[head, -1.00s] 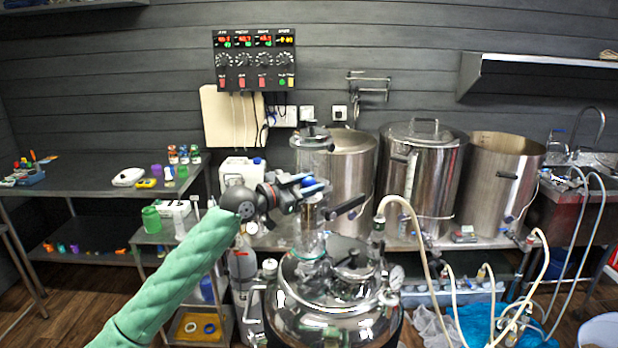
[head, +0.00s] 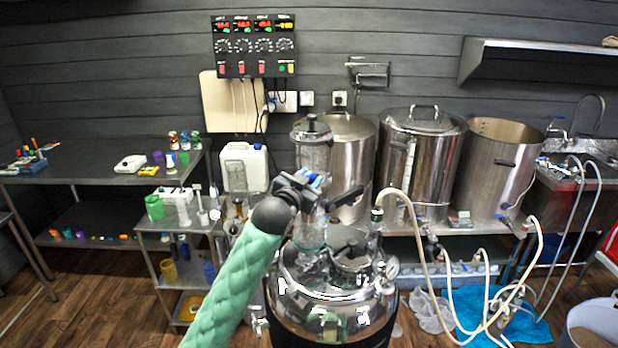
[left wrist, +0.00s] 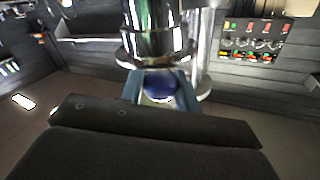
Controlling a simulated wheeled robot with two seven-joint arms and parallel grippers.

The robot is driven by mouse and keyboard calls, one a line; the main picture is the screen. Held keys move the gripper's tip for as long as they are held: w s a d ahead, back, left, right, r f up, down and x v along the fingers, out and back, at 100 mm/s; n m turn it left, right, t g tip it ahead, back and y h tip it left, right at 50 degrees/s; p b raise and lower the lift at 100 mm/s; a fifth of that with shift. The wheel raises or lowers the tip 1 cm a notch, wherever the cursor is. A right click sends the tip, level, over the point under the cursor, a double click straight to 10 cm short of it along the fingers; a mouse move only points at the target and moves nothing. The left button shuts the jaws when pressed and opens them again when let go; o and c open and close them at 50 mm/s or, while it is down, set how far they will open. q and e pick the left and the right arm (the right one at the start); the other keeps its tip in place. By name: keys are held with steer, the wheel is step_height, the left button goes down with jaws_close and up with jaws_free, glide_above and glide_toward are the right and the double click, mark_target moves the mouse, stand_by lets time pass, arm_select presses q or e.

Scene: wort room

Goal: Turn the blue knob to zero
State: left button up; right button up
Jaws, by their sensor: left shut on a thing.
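The blue knob (left wrist: 161,86) shows in the left wrist view as a dark blue rounded piece beneath a shiny metal fitting. My left gripper (left wrist: 159,92) has one finger on each side of it and is shut on it. In the head view the left gripper (head: 311,186) is above the steel vessel, at the glass and metal column; blue shows there, but the fingers hide most of the knob. No scale or zero mark on the knob can be read. My right gripper is not in view.
The steel vessel (head: 330,288) stands below my gripper, with hoses to its right. Large steel pots (head: 422,165) stand close behind. A control panel (head: 254,46) hangs on the wall. A small shelf cart (head: 172,240) is left of my arm.

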arm_select(q)
steer(key=shift+n+t+y, duration=0.3)
steer(key=shift+n+y, duration=0.2)
steer(key=shift+y, duration=0.3)
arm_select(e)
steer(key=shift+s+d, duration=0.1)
arm_select(q)
steer(key=o, duration=0.9)
steer(key=shift+o, duration=0.2)
steer(key=shift+s+a+f+b, duration=0.15)
steer(key=shift+s+a+b, duration=0.05)
steer(key=shift+s+b, duration=0.25)
steer(key=b+v, duration=0.2)
steer(key=v, duration=0.4)
steer(key=shift+s+a+b, duration=0.2)
steer(key=shift+s+b, duration=0.1)
steer(key=shift+s, duration=0.05)
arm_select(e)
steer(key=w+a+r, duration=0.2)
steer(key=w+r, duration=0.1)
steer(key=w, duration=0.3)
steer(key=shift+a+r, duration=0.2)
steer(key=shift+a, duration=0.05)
